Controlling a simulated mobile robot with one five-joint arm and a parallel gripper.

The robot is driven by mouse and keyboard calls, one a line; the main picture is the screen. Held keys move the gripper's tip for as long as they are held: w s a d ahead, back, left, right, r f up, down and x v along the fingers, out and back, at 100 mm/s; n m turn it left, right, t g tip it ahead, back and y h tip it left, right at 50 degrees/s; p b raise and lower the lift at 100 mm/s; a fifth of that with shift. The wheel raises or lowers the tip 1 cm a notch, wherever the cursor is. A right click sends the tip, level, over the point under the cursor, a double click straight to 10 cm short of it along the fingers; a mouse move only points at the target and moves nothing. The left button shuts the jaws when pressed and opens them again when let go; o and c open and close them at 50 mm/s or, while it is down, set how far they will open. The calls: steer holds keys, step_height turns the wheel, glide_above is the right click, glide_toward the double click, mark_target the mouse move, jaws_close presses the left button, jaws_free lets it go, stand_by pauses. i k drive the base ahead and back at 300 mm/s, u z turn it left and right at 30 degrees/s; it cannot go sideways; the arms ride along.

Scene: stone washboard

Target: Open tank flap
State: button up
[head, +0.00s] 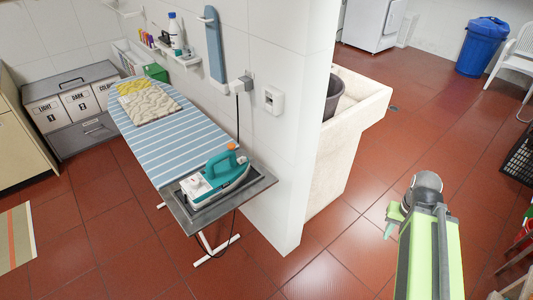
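A teal and white steam iron (217,175) rests on the grey metal tray (262,181) at the near end of the ironing board (163,168). A tank flap is too small to make out on the iron. My gripper (389,230) is at the lower right, over the red floor, apart from the iron and to the right of the white wall. Only a small teal and green part of it shows beside the grey wrist, so its opening is unclear.
A white wall (280,180) stands between the board and my arm. A stone basin (360,100) holds a dark bucket behind it. A cord (237,120) runs from the wall socket. Folded cloths (150,103) lie on the board.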

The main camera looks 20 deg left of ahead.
mark_target(242, 160)
steer(key=z, duration=0.1)
steer(key=k, duration=1.35)
steer(key=u, duration=1.05)
steer(key=i, duration=1)
steer(key=z, duration=0.1)
